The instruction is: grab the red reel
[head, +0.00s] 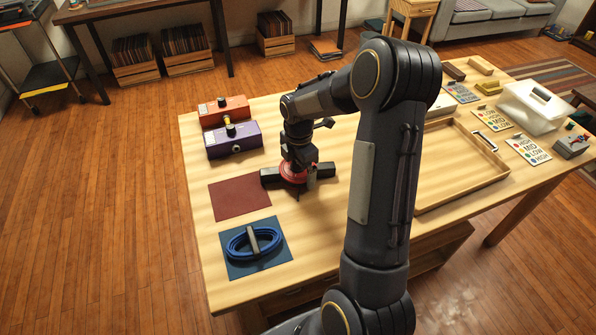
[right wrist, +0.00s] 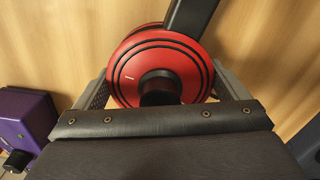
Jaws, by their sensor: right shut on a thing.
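The red reel (head: 293,173) lies on the wooden table, under my right gripper (head: 297,175), and is mostly covered by it in the head view. In the right wrist view the red reel (right wrist: 160,68) shows black rings and a dark hub, with one of the gripper's fingers on each side of it. My right gripper is shut on the reel. Whether the reel touches the table or is slightly raised cannot be told. My left gripper is in neither view.
A dark red mat (head: 240,198) lies left of the reel. A blue mat (head: 280,254) holds a coiled blue cable (head: 238,245). A purple box (head: 234,142) and an orange box (head: 224,111) stand behind. A wooden tray (head: 462,190) lies right, beyond my arm.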

